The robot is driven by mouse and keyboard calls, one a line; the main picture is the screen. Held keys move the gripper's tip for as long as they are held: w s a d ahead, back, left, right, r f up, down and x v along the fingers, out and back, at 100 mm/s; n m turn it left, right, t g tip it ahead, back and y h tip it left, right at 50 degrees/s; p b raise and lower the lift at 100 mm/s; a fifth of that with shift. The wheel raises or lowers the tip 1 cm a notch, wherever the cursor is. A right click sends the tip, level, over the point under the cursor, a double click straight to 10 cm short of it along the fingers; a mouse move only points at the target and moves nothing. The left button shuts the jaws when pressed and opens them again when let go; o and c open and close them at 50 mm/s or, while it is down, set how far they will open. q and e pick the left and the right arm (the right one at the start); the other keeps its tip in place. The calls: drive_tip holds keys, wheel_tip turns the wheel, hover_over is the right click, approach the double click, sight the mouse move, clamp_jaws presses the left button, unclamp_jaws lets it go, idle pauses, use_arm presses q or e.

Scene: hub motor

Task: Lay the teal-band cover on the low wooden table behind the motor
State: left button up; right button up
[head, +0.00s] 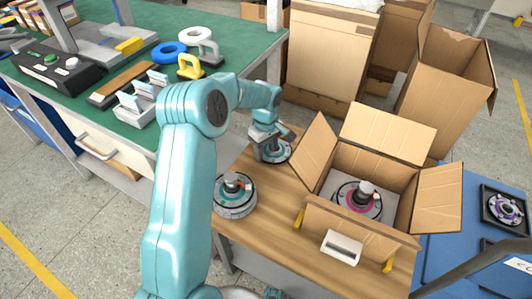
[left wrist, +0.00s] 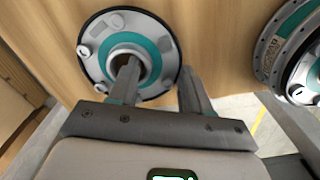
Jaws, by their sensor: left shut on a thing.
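The teal-band cover (left wrist: 101,58) is a pale grey disc with a teal ring and a raised central hub. It also shows in the head view (head: 277,153), over the back left part of the wooden table (head: 262,226), partly hidden by my gripper. My left gripper (head: 266,136) is shut on it. In the left wrist view (left wrist: 158,75) one finger is at the hub and the other at the rim. I cannot tell whether the cover touches the table. The motor (head: 234,200), with a teal ring and upright shaft, stands nearer on the table's left side. My right gripper is not in view.
An open cardboard box (head: 428,202) on the table's right holds a magenta-ringed unit (head: 352,203). A green workbench (head: 128,20) with tools borders the table at left. Large cardboard boxes (head: 330,55) stand behind. A blue surface (head: 455,215) is at right.

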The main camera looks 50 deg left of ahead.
sight(266, 155)
use_arm(q)
drive_tip(key=shift+f, duration=0.4)
drive_tip(key=shift+f, duration=0.15)
drive_tip(key=o, duration=1.1)
drive_tip(key=shift+r+p, duration=1.45)
drive_tip(key=shift+r, duration=4.7)
